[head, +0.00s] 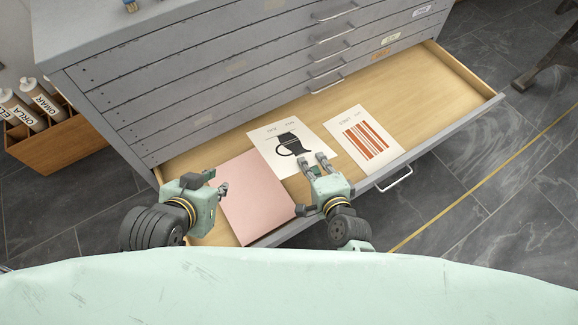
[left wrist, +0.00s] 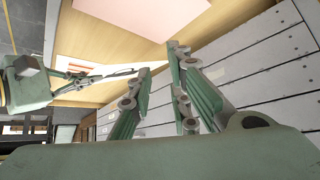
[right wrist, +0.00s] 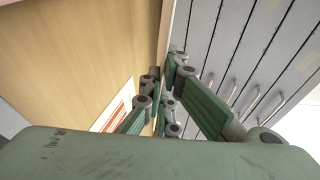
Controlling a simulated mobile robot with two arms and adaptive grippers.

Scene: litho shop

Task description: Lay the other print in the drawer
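The print with a black jug (head: 286,138) lies flat in the open drawer (head: 420,85), overlapping a corner of the pink sheet (head: 252,195). The print with red stripes (head: 371,142) lies to its right; part of it shows in the right wrist view (right wrist: 118,104). My right gripper (head: 314,158) is over the near edge of the jug print, its fingers apart. I cannot tell whether they touch the paper. My left gripper (head: 218,181) is open and empty above the left edge of the pink sheet. Its spread fingers show in the left wrist view (left wrist: 158,58).
The grey cabinet (head: 200,85) with shut drawers stands behind the open one. The right part of the open drawer is bare. A wooden box of labelled tubes (head: 55,140) stands at the left. A drawer handle (head: 396,180) sticks out in front.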

